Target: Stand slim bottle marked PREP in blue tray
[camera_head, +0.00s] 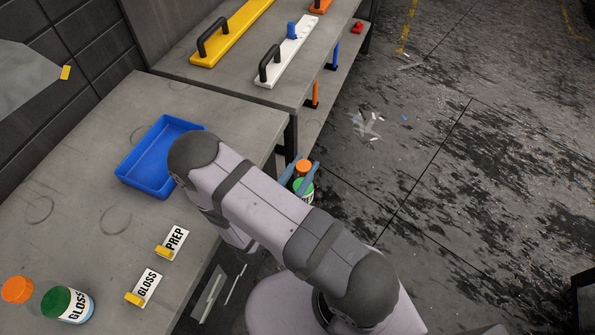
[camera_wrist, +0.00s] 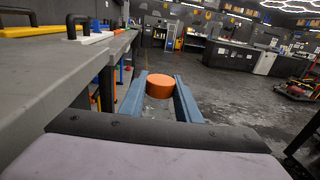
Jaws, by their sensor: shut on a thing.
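My gripper (camera_head: 302,177) has blue fingers and is shut on a bottle with an orange cap (camera_head: 303,166). Green and a white label with dark letters show below the cap, but my arm partly hides the bottle and I cannot read the full label. The wrist view shows the orange cap (camera_wrist: 159,86) between the two fingers of my gripper (camera_wrist: 160,92). The bottle is held upright or nearly so, out past the bench's right edge. The blue tray (camera_head: 137,170) lies on the bench to the left; its visible inside is empty, and my arm covers its right corner.
A PREP card (camera_head: 174,242) and a GLOSS card (camera_head: 146,287) stand on the bench (camera_head: 75,255). A shelf (camera_head: 215,80) with yellow and white handled tools adjoins behind.

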